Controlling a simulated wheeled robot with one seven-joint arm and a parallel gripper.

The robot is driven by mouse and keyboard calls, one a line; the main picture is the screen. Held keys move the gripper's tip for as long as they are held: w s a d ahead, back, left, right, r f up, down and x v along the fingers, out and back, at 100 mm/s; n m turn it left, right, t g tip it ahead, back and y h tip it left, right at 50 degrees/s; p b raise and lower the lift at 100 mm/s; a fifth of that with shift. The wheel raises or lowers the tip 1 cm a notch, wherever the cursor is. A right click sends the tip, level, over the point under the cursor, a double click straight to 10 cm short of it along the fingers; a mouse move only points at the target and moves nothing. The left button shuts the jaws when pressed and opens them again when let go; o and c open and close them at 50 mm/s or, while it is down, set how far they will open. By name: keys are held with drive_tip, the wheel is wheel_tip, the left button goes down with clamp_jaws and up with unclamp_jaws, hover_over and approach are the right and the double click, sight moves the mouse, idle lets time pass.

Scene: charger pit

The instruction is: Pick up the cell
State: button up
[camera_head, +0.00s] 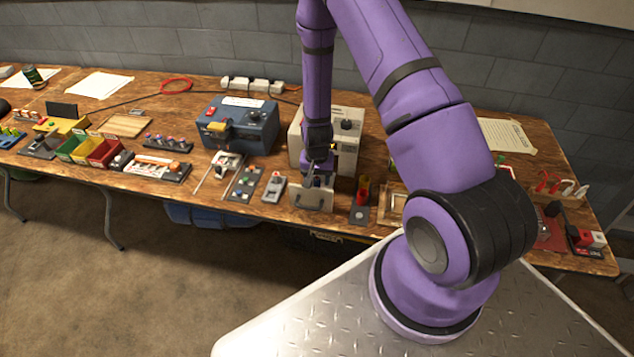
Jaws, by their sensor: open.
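My gripper (317,170) points down at the front of the wooden table, in front of a pale box with a dark knob (346,130). Its jaws are open, though they look small and partly hidden here. Just below it is a small pale metal holder (313,201) at the table's front edge. A small dark item shows between the gripper and the holder. I cannot tell whether this is the cell or whether the jaws touch it. No other cell can be made out for sure.
A blue box with a yellow part (238,125) stands to the left. A dark stand with red and yellow parts (361,200) is close on the right. Coloured bins (85,146) and small fixtures crowd the left side. A power strip (252,85) lies at the back.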

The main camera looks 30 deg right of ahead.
clamp_jaws()
drive_tip(key=shift+r, duration=0.1)
